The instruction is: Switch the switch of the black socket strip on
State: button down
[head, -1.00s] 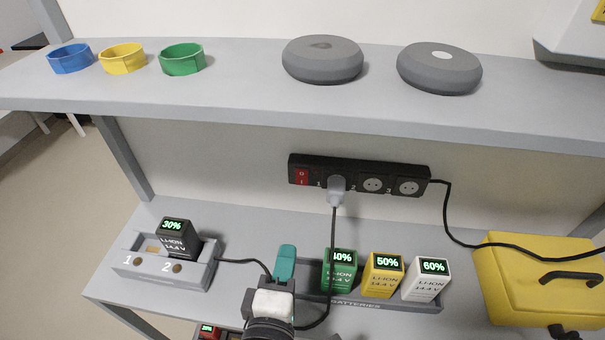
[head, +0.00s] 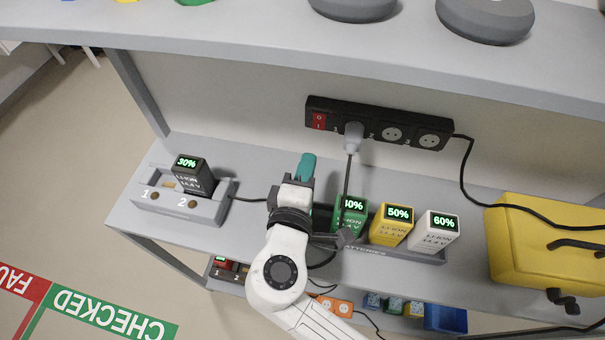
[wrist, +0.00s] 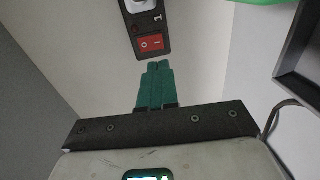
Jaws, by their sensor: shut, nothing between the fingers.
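The black socket strip (head: 380,124) is fixed to the back wall under the upper shelf. Its red rocker switch (head: 318,121), marked 0 and 1, is at the strip's left end. In the wrist view the red switch (wrist: 151,43) shows just beyond my fingertips. A grey plug (head: 352,137) sits in the first socket, its cable hanging down. My gripper (head: 307,160), with teal fingers, is shut and empty, below the switch in the head view. The fingers also show in the wrist view (wrist: 155,75), apart from the switch. Which side of the switch is pressed I cannot tell.
A charger (head: 185,205) holding a black battery stands left on the bench. Green (head: 350,214), yellow (head: 392,224) and white (head: 436,233) batteries stand in a tray right of my arm. A yellow case (head: 545,245) is at the right. The upper shelf (head: 250,55) overhangs the strip.

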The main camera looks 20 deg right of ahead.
aim_at(318, 128)
jog(key=p+x, duration=0.1)
jog(key=x, duration=0.7)
jog(key=shift+p, duration=0.35)
jog(key=shift+w, duration=0.1)
jog(key=shift+d+f, duration=0.1)
jog(key=shift+f, duration=0.05)
jog(key=shift+w+f+b, duration=0.1)
jog(key=shift+b, duration=0.5)
